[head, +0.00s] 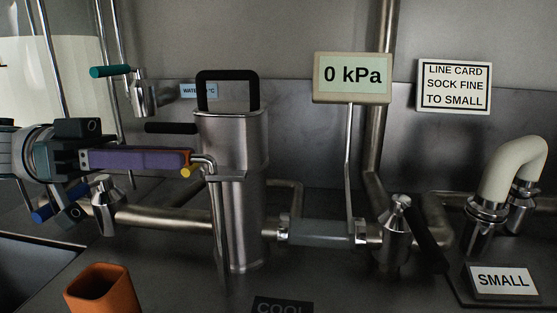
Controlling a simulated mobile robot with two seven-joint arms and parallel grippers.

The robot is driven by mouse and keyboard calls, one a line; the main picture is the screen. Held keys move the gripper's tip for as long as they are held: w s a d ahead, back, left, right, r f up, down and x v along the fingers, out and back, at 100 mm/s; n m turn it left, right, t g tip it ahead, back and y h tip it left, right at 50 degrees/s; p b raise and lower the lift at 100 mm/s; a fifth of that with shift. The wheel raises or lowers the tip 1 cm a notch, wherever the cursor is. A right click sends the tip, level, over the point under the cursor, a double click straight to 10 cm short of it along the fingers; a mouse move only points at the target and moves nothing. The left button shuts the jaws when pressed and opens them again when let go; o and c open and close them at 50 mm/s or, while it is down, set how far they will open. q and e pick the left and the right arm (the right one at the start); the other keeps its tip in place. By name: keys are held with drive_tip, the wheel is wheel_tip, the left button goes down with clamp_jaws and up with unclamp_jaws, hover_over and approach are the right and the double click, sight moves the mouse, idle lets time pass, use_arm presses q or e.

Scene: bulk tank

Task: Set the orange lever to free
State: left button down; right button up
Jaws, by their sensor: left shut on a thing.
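My left gripper (178,160) reaches in from the left, level with the upper body of a tall steel canister (232,140). It is shut at the canister's left side. A small orange and yellow end (187,171) shows at its fingertips, probably the orange lever's grip, mostly hidden by the long purple-grey fingers. A bent steel rod (208,165) runs from there to a bracket (228,177) on the canister. No free marking can be made out. My right gripper is not in view.
A black loop handle (228,75) tops the canister, with a black handle (171,128) at its left. Teal (110,71) and black (430,240) valve handles stand left and right. An orange open container (103,287) is in front. The gauge (352,76) reads 0 kPa.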

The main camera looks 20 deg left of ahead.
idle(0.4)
use_arm(q)
drive_tip(key=c, duration=0.8)
unclamp_jaws()
drive_tip(key=shift+r, duration=0.1)
drive_tip(key=shift+r, duration=0.35)
wheel_tip(320, 180, up, 19)
drive_tip(key=p, duration=0.5)
